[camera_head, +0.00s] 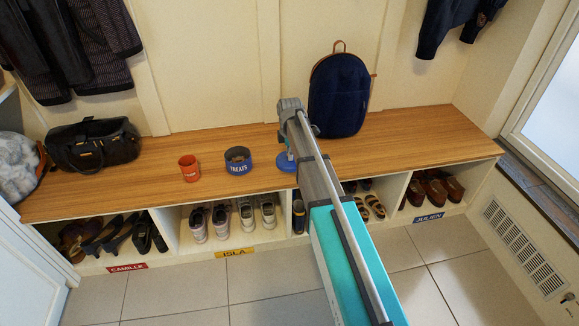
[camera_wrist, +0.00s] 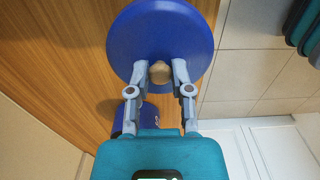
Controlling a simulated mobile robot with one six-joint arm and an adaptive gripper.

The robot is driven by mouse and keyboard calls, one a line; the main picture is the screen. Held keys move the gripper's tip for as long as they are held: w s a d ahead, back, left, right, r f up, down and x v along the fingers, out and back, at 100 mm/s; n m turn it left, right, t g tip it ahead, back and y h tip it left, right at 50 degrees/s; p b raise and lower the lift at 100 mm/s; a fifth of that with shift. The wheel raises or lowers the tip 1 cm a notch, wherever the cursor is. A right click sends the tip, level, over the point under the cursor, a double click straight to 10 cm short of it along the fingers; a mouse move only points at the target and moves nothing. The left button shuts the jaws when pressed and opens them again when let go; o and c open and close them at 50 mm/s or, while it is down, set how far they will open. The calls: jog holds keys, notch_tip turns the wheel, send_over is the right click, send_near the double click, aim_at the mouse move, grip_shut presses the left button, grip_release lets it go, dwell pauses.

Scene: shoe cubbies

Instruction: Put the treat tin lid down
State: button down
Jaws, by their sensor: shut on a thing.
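The treat tin lid is a round blue disc with a tan knob; it fills the upper middle of the wrist view (camera_wrist: 160,30). My gripper (camera_wrist: 160,73) is shut on the knob. In the head view the lid (camera_head: 287,162) shows low over the bench, right of the tin, partly behind my arm. I cannot tell whether it touches the wood. The blue treat tin (camera_head: 238,162), marked TREATS, stands open on the bench. In the wrist view the tin (camera_wrist: 122,120) is partly hidden behind my gripper.
An orange cup (camera_head: 189,168) stands left of the tin on the wooden bench (camera_head: 330,180). A dark bag (camera_head: 95,145) lies at the left, and a navy backpack (camera_head: 338,95) stands behind my gripper. Bare wood lies right of the backpack. Shoes fill the cubbies below.

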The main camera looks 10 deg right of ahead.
jog(key=shift+w+d+f+b, duration=0.15)
jog(key=shift+w+f+b, duration=0.25)
jog(key=shift+w+f, duration=0.25)
jog(key=shift+f, duration=0.1)
jog(key=shift+w+d+f+b, duration=0.1)
jog(key=shift+w+f+b, duration=0.15)
jog(key=shift+f+b, duration=1.7)
jog(key=shift+b, duration=0.05)
jog(key=shift+f, duration=0.2)
jog(key=c, duration=0.5)
grip_release()
jog(key=shift+c, duration=0.2)
jog(key=shift+r, duration=0.3)
notch_tip(320, 180, up, 12)
jog(key=p, duration=1.2)
jog(key=shift+f, duration=0.1)
